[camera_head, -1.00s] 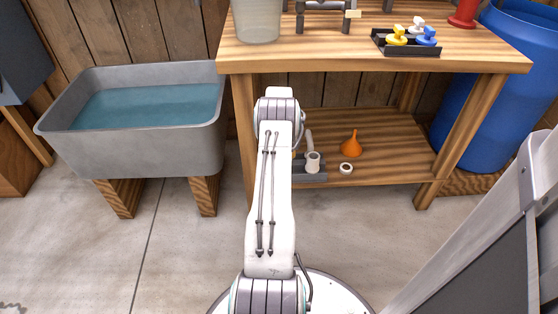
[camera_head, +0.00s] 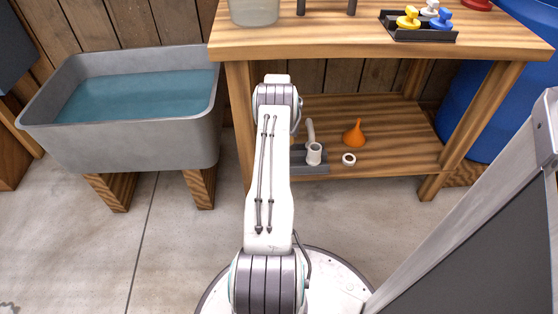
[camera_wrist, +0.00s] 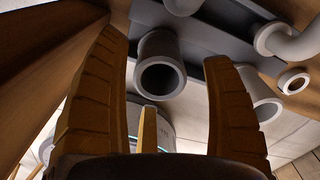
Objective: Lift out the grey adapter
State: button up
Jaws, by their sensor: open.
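A grey tubular fitting (camera_wrist: 160,68), which looks like the grey adapter, shows between my fingers in the wrist view, its open end facing the camera. It stands at a dark grey tray (camera_wrist: 185,38). My gripper (camera_wrist: 164,50) is open, one finger on each side of the fitting. I see no clear contact. In the head view my arm hides the gripper and that fitting. The tray (camera_head: 312,168) shows on the bench's lower shelf, partly behind my arm.
A pale cylinder (camera_head: 314,154), a curved pipe (camera_head: 310,131), a white ring (camera_head: 348,159) and an orange funnel (camera_head: 354,133) are close by on the right. The wooden bench top (camera_head: 330,42) hangs over the shelf (camera_head: 390,150). A water-filled sink (camera_head: 120,140) stands left.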

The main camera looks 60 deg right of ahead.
jog(key=shift+f+b, duration=0.35)
jog(key=shift+f, duration=1)
jog(key=shift+c, duration=0.3)
jog(key=c, duration=1.2)
